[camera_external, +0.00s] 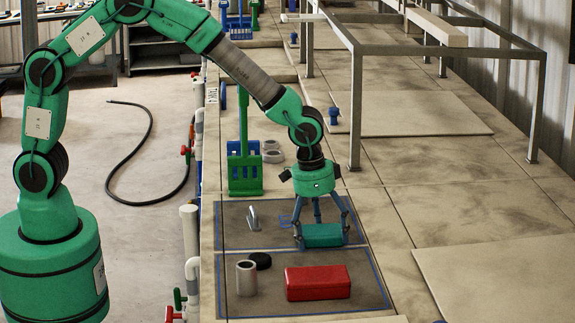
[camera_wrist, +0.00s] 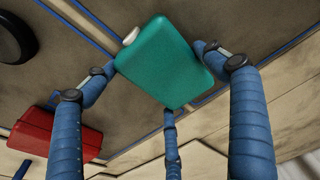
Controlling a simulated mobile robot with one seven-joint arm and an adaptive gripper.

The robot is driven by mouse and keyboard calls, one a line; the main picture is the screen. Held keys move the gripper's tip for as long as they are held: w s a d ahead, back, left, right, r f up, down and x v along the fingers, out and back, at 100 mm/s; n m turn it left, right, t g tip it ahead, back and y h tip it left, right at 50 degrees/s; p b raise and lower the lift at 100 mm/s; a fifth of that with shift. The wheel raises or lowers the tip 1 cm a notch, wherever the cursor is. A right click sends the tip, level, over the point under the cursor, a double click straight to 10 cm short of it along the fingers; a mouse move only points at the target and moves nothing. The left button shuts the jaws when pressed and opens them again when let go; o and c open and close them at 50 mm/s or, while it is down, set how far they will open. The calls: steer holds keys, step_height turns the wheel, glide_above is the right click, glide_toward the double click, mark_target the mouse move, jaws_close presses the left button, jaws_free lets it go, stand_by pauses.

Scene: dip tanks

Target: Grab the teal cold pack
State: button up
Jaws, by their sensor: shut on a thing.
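A red box (camera_external: 318,283) lies in front of the pack. A grey cylinder (camera_external: 246,278), a black disc (camera_external: 260,260) and a metal handle-like piece (camera_external: 253,217) stand to the left. A green and blue rack (camera_external: 245,172) is behind. A metal frame (camera_external: 355,110) rises at the back right.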

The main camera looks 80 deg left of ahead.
mark_target(324, 232)
steer(key=shift+r, duration=0.7)
step_height(324, 232, up, 2)
steer(key=shift+r, duration=0.15)
steer(key=s, duration=0.5)
steer(key=s+a, duration=0.1)
steer(key=s, duration=0.4)
steer(key=s+r, duration=0.1)
steer(key=s, duration=0.5)
steer(key=shift+a+r+b, duration=0.1)
steer(key=shift+a+b, duration=0.2)
steer(key=shift+b, duration=0.1)
